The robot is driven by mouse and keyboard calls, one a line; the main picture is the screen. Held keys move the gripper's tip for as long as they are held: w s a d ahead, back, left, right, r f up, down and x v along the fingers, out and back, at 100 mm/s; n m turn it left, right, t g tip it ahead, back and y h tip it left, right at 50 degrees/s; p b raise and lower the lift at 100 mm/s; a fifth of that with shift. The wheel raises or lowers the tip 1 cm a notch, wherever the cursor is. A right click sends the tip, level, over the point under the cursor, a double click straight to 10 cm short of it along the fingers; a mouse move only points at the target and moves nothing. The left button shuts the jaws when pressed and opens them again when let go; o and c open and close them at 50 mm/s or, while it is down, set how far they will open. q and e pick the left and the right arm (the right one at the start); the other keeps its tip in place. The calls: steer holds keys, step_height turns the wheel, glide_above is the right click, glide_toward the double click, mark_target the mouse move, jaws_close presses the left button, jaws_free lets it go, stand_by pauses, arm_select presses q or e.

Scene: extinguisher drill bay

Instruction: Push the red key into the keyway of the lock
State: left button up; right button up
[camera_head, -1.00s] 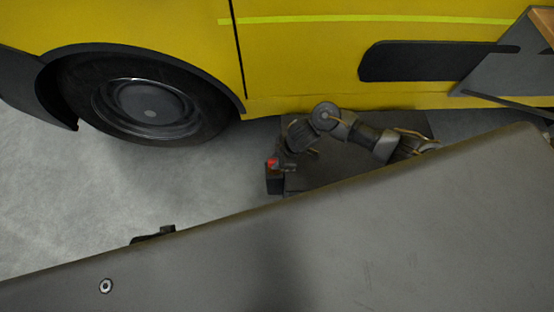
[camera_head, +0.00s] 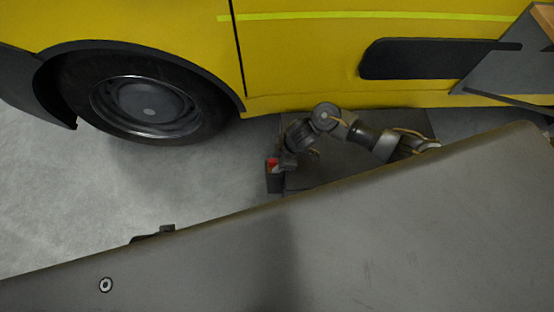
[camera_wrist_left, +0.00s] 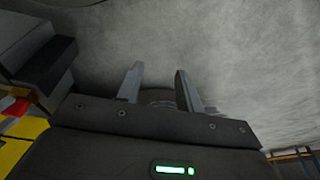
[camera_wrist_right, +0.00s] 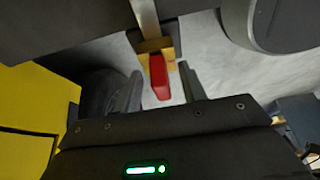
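The red key (camera_wrist_right: 159,77) shows in the right wrist view, standing out from a brass-coloured block (camera_wrist_right: 155,46) that seems to be the lock; how deep it sits I cannot tell. My right gripper (camera_wrist_right: 163,88) has its fingers apart, one on each side of the key, with a visible gap to each. In the head view a small red patch (camera_head: 272,163) shows at the top of a dark box (camera_head: 275,182), with my right gripper (camera_head: 287,162) just right of it. My left gripper (camera_wrist_left: 160,85) is open and empty over grey floor. The keyway is hidden.
A yellow vehicle (camera_head: 310,60) with a black wheel (camera_head: 150,100) stands behind. A large grey surface (camera_head: 400,230) covers the front of the head view. A dark box (camera_wrist_left: 38,55) stands left of the left gripper. Bare floor (camera_head: 160,185) lies left of the right gripper.

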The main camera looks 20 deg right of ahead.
steer(key=shift+d+r, duration=0.1)
steer(key=shift+r, duration=0.25)
arm_select(q)
step_height(320, 180, down, 8)
steer(key=s+p, duration=0.2)
steer(key=p, duration=0.2)
steer(key=shift+a+r+g+p, duration=0.15)
steer(key=shift+g+p, duration=0.15)
steer(key=shift+p, duration=0.1)
arm_select(e)
steer(key=v, duration=1)
arm_select(q)
steer(key=shift+s, duration=0.1)
arm_select(e)
steer(key=shift+d, duration=0.1)
